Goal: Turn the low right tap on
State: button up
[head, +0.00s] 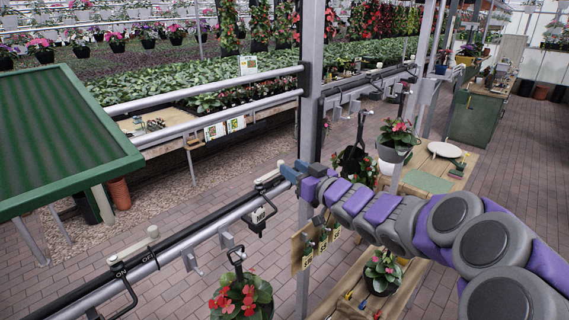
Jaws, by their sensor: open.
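A low pipe rail (200,228) runs diagonally from the lower left to the post in the middle. A pale tap handle (268,177) sits on this rail close to the post. A second pale tap handle (150,234) sits further left, near the ON and OFF lettering. My gripper (288,170), at the end of my purple and grey arm, is just right of the right handle, in front of the post. The jaws are small here and look open. I cannot tell whether they touch the handle. Nothing shows held in them.
A grey upright post (311,60) stands behind my gripper. Hanging pots, such as the red-flowered one (240,296), hang below the rails. A green-framed panel (60,130) juts in at the left. A wooden table (345,285) stands below my arm. Brick floor is open at the lower left.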

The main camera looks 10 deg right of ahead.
aim_at(281, 161)
jog(key=w+a, duration=0.3)
jog(key=shift+w+a+r, duration=0.1)
jog(key=shift+w+a, duration=0.2)
jog(key=shift+w, duration=0.3)
jog(key=shift+w+d, duration=0.15)
jog(key=shift+d, duration=0.45)
jog(key=shift+a, duration=0.4)
jog(key=c, duration=0.4)
grip_shut()
